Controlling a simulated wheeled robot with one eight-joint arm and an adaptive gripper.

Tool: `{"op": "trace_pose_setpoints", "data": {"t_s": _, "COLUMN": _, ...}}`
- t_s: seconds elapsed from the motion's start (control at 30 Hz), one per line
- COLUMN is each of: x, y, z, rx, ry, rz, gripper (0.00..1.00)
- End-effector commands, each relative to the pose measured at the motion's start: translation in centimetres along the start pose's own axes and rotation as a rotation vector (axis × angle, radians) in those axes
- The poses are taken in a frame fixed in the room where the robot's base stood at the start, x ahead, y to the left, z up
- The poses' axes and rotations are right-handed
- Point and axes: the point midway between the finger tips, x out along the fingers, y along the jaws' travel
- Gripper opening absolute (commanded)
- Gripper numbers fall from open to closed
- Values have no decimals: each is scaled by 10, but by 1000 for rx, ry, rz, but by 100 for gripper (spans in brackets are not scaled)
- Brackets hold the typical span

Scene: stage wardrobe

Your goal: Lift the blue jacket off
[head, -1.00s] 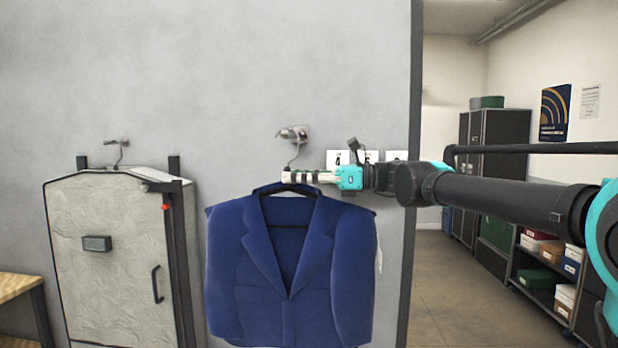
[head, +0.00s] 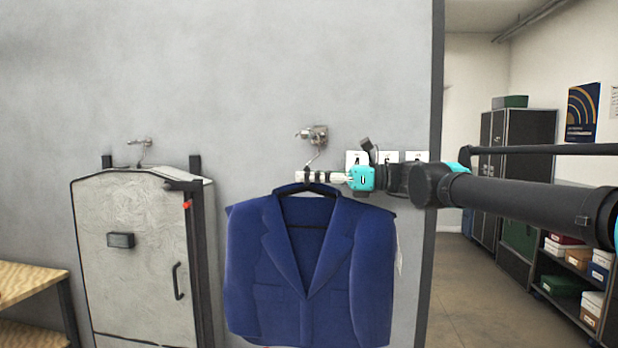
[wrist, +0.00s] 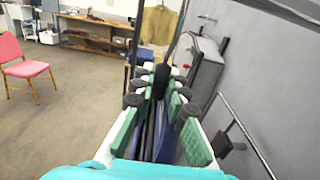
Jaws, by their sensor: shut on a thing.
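The blue jacket (head: 262,262) hangs upright on a dark hanger (head: 292,189) in front of the grey wall. The hanger's thin metal neck rises to the metal wall hook (head: 316,133); whether it still bears on the hook cannot be told. My gripper (head: 312,177) reaches in from the right and is shut on the hanger at its neck, just above the collar. In the wrist view, its green-padded fingers (wrist: 154,100) stand on both sides of the dark hanger, with blue cloth (wrist: 150,135) showing between them.
A pale cabinet (head: 140,260) stands left of the jacket, with a second wall hook (head: 141,142) above it. A wooden table (head: 30,279) is at far left. White wall plates (head: 388,157) sit behind my gripper. A doorway opens at right. A red chair (wrist: 25,65) shows in the wrist view.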

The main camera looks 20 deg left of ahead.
Motion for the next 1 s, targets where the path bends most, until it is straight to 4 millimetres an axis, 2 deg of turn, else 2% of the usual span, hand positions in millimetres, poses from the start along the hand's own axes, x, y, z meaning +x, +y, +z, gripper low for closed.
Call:
{"op": "trace_pose_setpoints", "data": {"t_s": 0.37, "x": 0, "y": 0, "z": 2, "rx": 0, "ry": 0, "rz": 0, "gripper": 0}}
{"op": "trace_pose_setpoints", "data": {"t_s": 1.0, "x": 0, "y": 0, "z": 24, "rx": 0, "ry": 0, "rz": 0, "gripper": 0}}
